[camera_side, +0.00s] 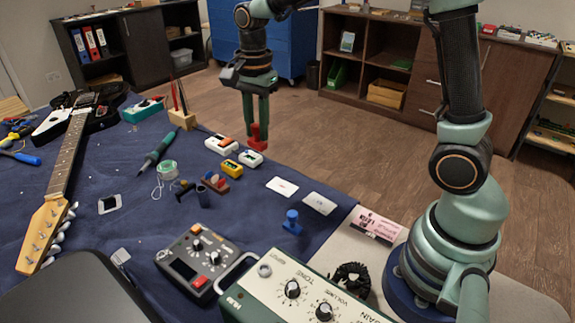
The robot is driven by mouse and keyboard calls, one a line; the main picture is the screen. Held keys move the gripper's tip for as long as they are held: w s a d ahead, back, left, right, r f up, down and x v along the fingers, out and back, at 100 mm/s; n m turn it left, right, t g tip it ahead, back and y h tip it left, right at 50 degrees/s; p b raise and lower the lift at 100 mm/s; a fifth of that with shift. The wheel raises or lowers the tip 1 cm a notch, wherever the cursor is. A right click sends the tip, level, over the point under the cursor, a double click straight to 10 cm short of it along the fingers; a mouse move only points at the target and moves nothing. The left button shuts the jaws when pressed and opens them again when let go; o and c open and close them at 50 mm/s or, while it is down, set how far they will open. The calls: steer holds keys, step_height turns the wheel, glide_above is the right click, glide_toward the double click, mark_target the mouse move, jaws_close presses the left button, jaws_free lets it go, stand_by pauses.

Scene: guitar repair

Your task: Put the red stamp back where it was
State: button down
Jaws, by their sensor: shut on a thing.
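The red stamp (257,137) is between the fingers of my gripper (256,124). My gripper points down and is shut on the stamp. The stamp appears near the far edge of the blue cloth, and I cannot tell whether it touches the surface. A blue stamp (292,222) stands upright on the cloth nearer the camera. Two white cards (282,187) lie on the cloth between the two stamps.
White pedals (221,144) and a yellow pedal (230,167) sit left of my gripper. A guitar (58,165) lies at the left. An amplifier (300,292) and a grey control box (195,262) stand in front.

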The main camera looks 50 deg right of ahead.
steer(key=a+r, duration=0.3)
steer(key=r, duration=0.1)
steer(key=f, duration=1.3)
steer(key=s+f, duration=0.1)
steer(key=f, duration=0.6)
steer(key=shift+a, duration=0.1)
steer(key=shift+f, duration=0.1)
steer(key=c, duration=0.7)
jaws_free()
